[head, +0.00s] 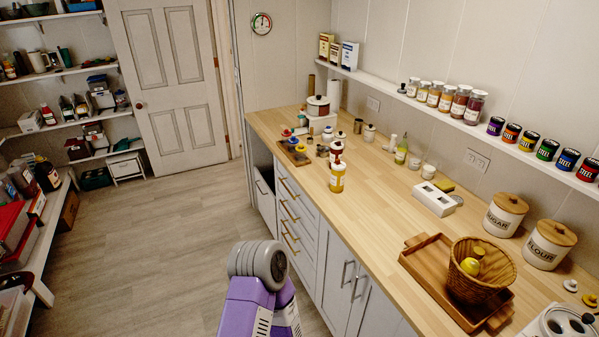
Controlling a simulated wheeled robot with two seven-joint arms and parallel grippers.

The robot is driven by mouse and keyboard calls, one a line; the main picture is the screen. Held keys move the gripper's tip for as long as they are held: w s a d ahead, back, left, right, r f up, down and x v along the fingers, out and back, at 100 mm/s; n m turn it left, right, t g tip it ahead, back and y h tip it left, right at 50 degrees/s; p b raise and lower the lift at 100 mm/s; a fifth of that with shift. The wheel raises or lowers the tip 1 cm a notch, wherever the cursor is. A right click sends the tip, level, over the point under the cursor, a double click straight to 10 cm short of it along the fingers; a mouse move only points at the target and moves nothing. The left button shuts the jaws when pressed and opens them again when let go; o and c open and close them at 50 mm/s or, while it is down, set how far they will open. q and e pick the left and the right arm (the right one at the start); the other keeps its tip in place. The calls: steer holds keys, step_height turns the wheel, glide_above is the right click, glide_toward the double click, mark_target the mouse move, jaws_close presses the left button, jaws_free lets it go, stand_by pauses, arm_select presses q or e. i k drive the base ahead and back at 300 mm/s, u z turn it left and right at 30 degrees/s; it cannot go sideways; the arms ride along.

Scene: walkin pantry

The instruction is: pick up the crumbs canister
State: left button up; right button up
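I cannot pick out a canister with a readable crumbs label. Two white canisters with wooden lids stand on the counter at the right: the sugar canister (503,216) and the flour canister (547,246). A small light-coloured lidded jar (369,133) stands further back against the wall, its label too small to read. One purple and grey arm link of mine rises at the bottom centre, in front of the counter. Neither gripper shows in the view.
The wooden counter (385,205) runs along the right wall. A wicker basket (467,272) with yellow fruit stands on a wooden tray (424,262). Bottles (337,178), a white pot (318,106) and a wall shelf (400,98) with jars lie beyond. The floor (150,240) at left is clear.

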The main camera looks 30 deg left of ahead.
mark_target(338, 173)
steer(key=i, duration=0.3)
steer(key=u, duration=2.3)
steer(key=i, duration=2.6)
steer(key=z, duration=1.65)
